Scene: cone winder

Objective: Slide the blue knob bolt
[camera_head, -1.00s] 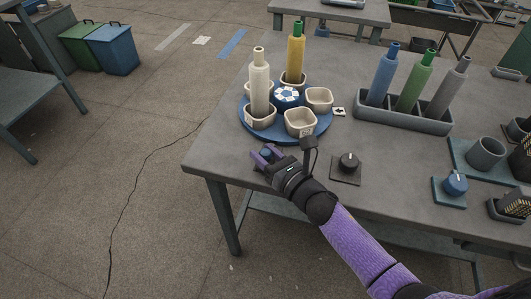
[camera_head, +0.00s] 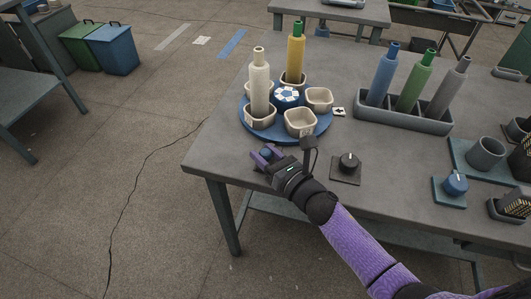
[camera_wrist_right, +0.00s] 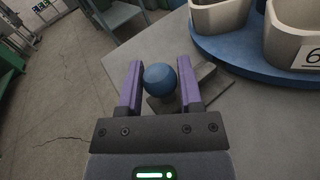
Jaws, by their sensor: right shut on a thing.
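The blue knob (camera_wrist_right: 160,80) of the bolt is a round ball between the two purple fingers of my right gripper (camera_wrist_right: 160,87) in the right wrist view. The right gripper also shows in the head view (camera_head: 264,155), low at the table's front left corner. It is shut on the knob. The bolt's grey base (camera_wrist_right: 212,88) lies on the table behind and to the right of the knob, partly hidden by the fingers. In the head view the knob (camera_head: 267,152) is small and mostly covered by the gripper. My left gripper is not in view.
A blue turntable (camera_head: 285,136) with several cups and two bottles stands just behind the gripper. A black dial (camera_head: 348,161) on a plate sits to its right. A grey rack (camera_head: 404,118) holds three bottles. The table edge is close on the left.

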